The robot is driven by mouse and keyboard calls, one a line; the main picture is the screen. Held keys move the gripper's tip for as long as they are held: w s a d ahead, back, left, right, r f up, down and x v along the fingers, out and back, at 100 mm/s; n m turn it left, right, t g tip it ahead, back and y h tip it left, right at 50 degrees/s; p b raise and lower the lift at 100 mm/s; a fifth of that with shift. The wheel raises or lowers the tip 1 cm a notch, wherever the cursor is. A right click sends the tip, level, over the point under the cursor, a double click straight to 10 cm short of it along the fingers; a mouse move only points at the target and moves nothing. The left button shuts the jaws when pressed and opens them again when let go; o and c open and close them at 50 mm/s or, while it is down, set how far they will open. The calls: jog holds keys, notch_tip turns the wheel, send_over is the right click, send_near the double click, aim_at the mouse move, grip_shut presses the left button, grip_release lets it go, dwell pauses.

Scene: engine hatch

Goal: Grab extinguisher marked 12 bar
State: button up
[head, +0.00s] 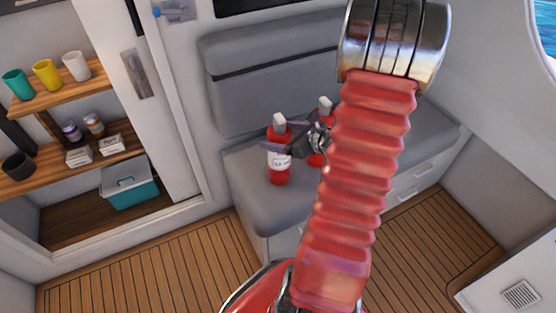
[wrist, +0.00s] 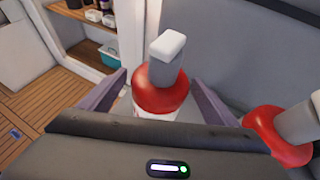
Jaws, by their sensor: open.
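Two red extinguishers with grey-white tops stand upright on the grey bench seat. The left extinguisher (head: 279,175) has a white label whose small writing I cannot read for sure. The right extinguisher (head: 316,159) is partly hidden behind my arm, and its label is not readable. My gripper (head: 274,136) is open at the upper part of the left extinguisher. In the wrist view, my gripper's (wrist: 157,88) purple fingers stand on both sides of the left extinguisher (wrist: 160,92). Whether they touch it is unclear. The right extinguisher (wrist: 278,135) is outside the right finger.
The grey bench (head: 245,185) has a backrest close behind the extinguishers. At left, open shelves (head: 40,178) hold cups, jars and small boxes above a teal cooler (head: 131,190). The wooden floor (head: 180,262) in front is clear.

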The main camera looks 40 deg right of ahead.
jog(key=x, duration=0.4)
jog(key=shift+f, duration=0.1)
dwell(0.4)
grip_shut()
jog(key=shift+w, duration=0.1)
dwell(0.8)
